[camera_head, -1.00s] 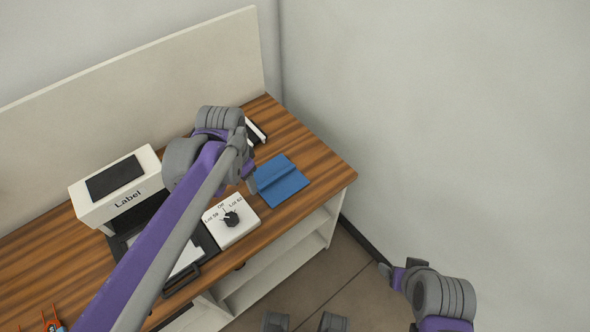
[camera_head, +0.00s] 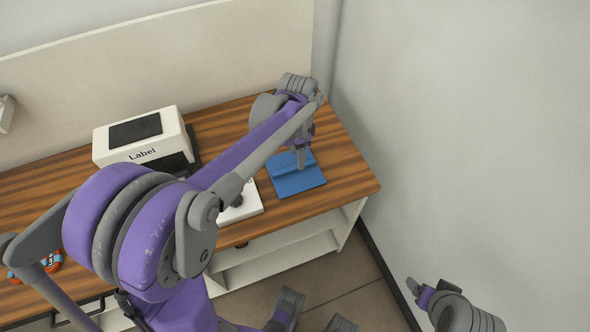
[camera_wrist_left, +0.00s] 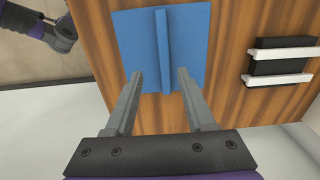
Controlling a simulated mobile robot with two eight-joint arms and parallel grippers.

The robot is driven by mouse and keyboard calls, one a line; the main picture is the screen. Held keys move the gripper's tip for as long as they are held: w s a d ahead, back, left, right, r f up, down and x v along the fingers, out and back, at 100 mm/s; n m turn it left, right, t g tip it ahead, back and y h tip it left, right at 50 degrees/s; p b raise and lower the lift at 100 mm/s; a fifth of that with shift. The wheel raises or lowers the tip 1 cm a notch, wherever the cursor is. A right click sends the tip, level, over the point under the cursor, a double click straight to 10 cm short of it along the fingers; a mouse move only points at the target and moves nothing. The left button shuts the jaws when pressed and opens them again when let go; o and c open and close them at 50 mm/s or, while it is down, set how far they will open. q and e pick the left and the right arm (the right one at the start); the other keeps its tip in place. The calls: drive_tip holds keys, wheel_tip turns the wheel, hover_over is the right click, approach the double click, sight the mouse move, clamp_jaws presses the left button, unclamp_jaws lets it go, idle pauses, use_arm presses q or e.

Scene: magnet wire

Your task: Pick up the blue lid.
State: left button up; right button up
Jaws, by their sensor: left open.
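The blue lid (camera_head: 299,183) is a flat square with a raised ridge down its middle. It lies on the wooden table top near its right end, and it also shows in the left wrist view (camera_wrist_left: 190,35). My left gripper (camera_head: 301,158) points down over the lid. In the left wrist view the left gripper (camera_wrist_left: 160,74) is open and empty, with one finger on each side of the ridge line. I cannot tell if the fingertips touch the lid. My right gripper (camera_head: 418,288) hangs off the table at the lower right; its jaws are too small to read.
A white label box (camera_head: 143,140) stands at the back left. A white dial panel (camera_head: 247,206) is left of the lid, partly behind my arm. A black and white item (camera_wrist_left: 281,67) lies beside the lid. An orange item (camera_head: 50,262) is at the far left.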

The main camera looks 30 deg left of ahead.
sight(296, 166)
use_arm(q)
drive_tip(key=f, duration=0.5)
drive_tip(key=shift+w+a+f+b, duration=0.25)
drive_tip(key=shift+w+f+b, duration=0.05)
drive_tip(key=shift+f, duration=0.05)
drive_tip(key=shift+c, duration=0.3)
clamp_jaws()
